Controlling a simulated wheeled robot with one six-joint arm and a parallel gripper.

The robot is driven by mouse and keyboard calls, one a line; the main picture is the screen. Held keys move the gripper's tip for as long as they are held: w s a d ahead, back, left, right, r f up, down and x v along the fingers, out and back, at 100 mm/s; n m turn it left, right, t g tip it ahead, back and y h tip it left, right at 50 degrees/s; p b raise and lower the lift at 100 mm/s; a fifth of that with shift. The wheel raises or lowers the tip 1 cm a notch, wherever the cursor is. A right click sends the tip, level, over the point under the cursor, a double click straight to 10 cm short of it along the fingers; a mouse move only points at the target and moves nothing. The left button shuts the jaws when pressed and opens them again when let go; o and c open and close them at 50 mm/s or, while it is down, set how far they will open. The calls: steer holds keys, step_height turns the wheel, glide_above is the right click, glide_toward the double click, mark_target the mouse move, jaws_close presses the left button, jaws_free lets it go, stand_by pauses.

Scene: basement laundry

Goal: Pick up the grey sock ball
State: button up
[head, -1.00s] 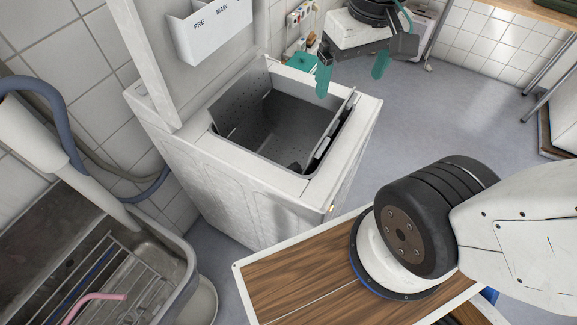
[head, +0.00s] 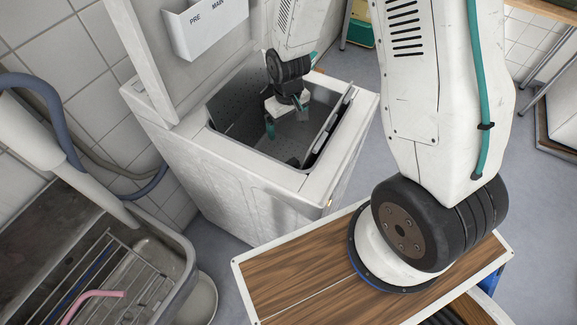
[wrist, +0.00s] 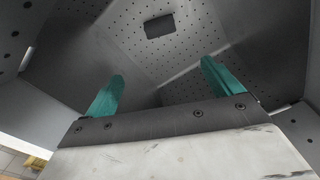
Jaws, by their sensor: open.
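I cannot make out a grey sock ball in either view. My gripper (head: 286,122) is inside the open top of the white washing machine (head: 250,180), within its grey perforated drum (head: 235,112). In the wrist view my gripper (wrist: 162,72) shows two teal fingers spread wide apart, with nothing between them. The wrist view shows the drum's perforated walls (wrist: 205,30) and a small dark rectangular patch (wrist: 159,26) ahead of the fingers; I cannot tell what it is. My arm hides part of the drum in the head view.
The raised lid (head: 145,50) stands behind the opening, and a drum flap (head: 335,125) sticks up at the right. A white PRE/MAIN dispenser (head: 205,25) is above. A metal sink with a rack (head: 120,270) is at lower left. Grey floor (head: 345,75) lies to the right.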

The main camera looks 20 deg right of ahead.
glide_above(289, 163)
steer(key=shift+n, duration=0.3)
steer(key=f, duration=1.2)
steer(key=shift+s+a+f, duration=0.15)
steer(key=shift+s+a, duration=0.05)
steer(key=shift+a, duration=0.15)
steer(key=f, duration=0.7)
steer(key=shift+w+d+f, duration=0.25)
steer(key=shift+d+f, duration=0.05)
steer(key=c, duration=1.1)
